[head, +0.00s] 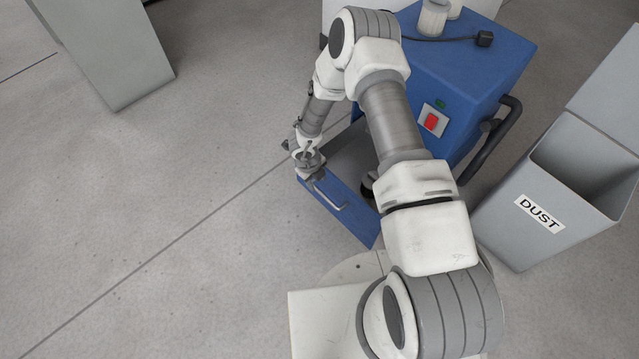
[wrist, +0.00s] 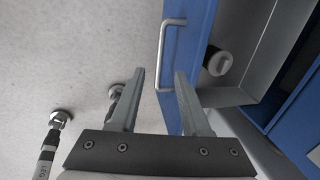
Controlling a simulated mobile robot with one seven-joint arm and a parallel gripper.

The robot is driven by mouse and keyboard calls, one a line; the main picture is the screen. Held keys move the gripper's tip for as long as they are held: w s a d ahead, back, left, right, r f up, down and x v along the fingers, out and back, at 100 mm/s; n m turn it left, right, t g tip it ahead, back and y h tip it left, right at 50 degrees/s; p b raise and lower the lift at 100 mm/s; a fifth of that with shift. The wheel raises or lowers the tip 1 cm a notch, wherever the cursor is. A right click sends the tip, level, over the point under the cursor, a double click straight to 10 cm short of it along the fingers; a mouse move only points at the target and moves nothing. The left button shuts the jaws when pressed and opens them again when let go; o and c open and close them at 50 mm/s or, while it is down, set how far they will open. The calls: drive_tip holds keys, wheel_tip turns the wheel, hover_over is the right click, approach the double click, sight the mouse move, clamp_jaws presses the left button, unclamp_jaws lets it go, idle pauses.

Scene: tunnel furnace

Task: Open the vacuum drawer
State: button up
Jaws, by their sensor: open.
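The blue vacuum (head: 455,65) stands at upper centre in the head view, with a red switch on its front. Its drawer (head: 345,213) is out from the body, and its grey inside shows. The blue drawer front also fills part of the wrist view (wrist: 192,45). The metal drawer handle (head: 328,193) is on that front; in the wrist view the handle (wrist: 162,50) lies between the finger lines. My gripper (head: 316,170) is at the handle, open, with one finger on each side of it in the wrist view (wrist: 160,74). Contact cannot be told.
A grey bin marked DUST (head: 540,215) stands right of the vacuum. A black bar handle (head: 495,140) sticks out from the vacuum's right side. A dark round part with a white face (wrist: 218,62) shows at the drawer. A grey block (head: 115,50) stands upper left; floor left is clear.

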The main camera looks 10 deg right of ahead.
wheel_tip(320, 180, up, 8)
drive_tip(key=s+a+p, duration=0.1)
drive_tip(key=p, duration=0.1)
drive_tip(key=shift+a, duration=0.15)
idle(0.4)
